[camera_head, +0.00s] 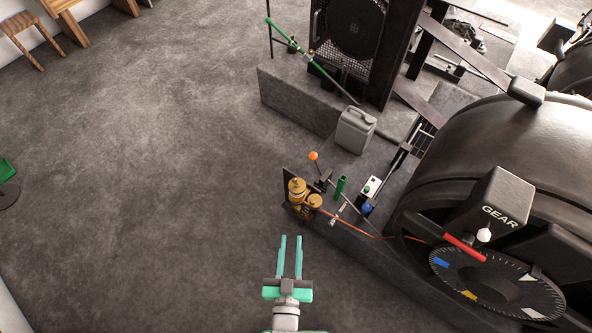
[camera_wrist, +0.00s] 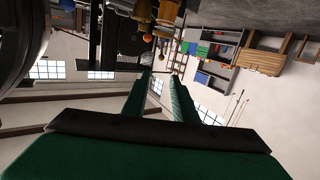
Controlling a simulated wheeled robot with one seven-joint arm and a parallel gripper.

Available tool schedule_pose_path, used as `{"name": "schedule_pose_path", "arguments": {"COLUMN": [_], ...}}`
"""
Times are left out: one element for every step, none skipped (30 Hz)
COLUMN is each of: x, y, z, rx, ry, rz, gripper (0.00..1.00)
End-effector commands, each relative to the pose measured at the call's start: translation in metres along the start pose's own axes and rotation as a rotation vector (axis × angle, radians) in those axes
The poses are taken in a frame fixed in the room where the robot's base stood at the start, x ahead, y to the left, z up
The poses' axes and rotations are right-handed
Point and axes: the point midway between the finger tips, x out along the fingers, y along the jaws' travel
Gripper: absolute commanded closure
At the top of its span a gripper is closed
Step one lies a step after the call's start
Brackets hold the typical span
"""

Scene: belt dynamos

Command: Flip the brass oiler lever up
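The brass oiler (camera_head: 299,192) stands on the corner of the machine's dark base plate, just ahead of my gripper in the head view. It has rounded brass cups; its lever is too small to make out clearly. In the wrist view, brass parts (camera_wrist: 167,14) show at the top edge, beyond the fingertips. My gripper (camera_head: 290,238) has two teal fingers, apart and empty, over the floor short of the oiler. The fingers also show in the wrist view (camera_wrist: 157,92), spread with a gap between them.
A grey jerrycan (camera_head: 355,130) is behind. The large GEAR machine (camera_head: 500,150) fills the right.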

Motion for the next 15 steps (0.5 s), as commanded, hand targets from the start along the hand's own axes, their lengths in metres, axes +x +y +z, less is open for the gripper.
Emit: {"name": "schedule_pose_path", "arguments": {"x": [0.024,0.035,0.051,0.063,0.074,0.088,0.099,0.109,0.12,0.128,0.135,0.143,0.148,0.153,0.157], "y": [-0.001,-0.003,-0.004,-0.005,-0.005,-0.006,-0.006,-0.007,-0.006,-0.006,-0.006,-0.006,-0.006,-0.006,-0.005], "z": [0.005,0.007,0.011,0.013,0.015,0.016,0.017,0.017,0.018,0.018,0.019,0.018,0.019,0.018,0.018], "rx": [-0.01,-0.017,-0.025,-0.032,-0.04,-0.049,-0.056,-0.062,-0.071,-0.077,-0.083,-0.089,-0.093,-0.096,-0.099], "ry": [0.019,0.028,0.038,0.045,0.052,0.061,0.068,0.074,0.081,0.086,0.089,0.095,0.097,0.1,0.102], "rz": [0.005,0.006,0.008,0.01,0.011,0.012,0.013,0.014,0.015,0.016,0.016,0.017,0.017,0.017,0.018], "gripper": [0.74,0.74,0.74,0.74,0.74,0.74,0.74,0.74,0.74,0.74,0.74,0.74,0.74,0.74,0.74]}}
